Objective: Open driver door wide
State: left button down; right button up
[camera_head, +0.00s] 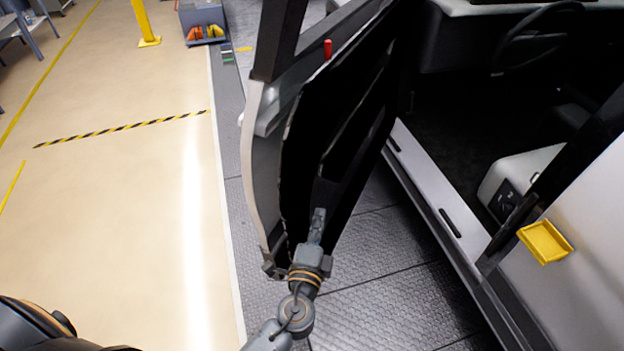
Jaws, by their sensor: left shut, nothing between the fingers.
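The driver door (265,165) stands partly open, swung out from the car body, with a wide gap to the sill (435,205). Its black inner panel (330,120) faces the cabin, and a small red pin (327,49) stands on its top edge. My left gripper (319,212) is shut and empty in front of the lower inner panel, near the door's free edge. I cannot tell whether its fingertips touch the panel. My right gripper is not in view.
The steering wheel (535,35) and a seat (520,178) show inside the cabin. Grey floor plates (385,285) lie below the door; the beige floor (110,210) at left is clear. A blue-grey bin (203,22) stands at the back.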

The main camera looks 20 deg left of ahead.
aim_at(310, 181)
pick_arm(q)
jog(key=w+a+p, duration=0.1)
jog(key=w, duration=0.2)
jog(key=w+a+p, duration=0.1)
jog(key=w+a, duration=0.1)
jog(key=w, duration=0.2)
jog(key=w+a+p, duration=0.1)
jog(key=w+a, duration=0.1)
jog(key=w, duration=0.1)
jog(key=shift+w+a+r, duration=0.15)
jog(key=shift+w+r, duration=0.05)
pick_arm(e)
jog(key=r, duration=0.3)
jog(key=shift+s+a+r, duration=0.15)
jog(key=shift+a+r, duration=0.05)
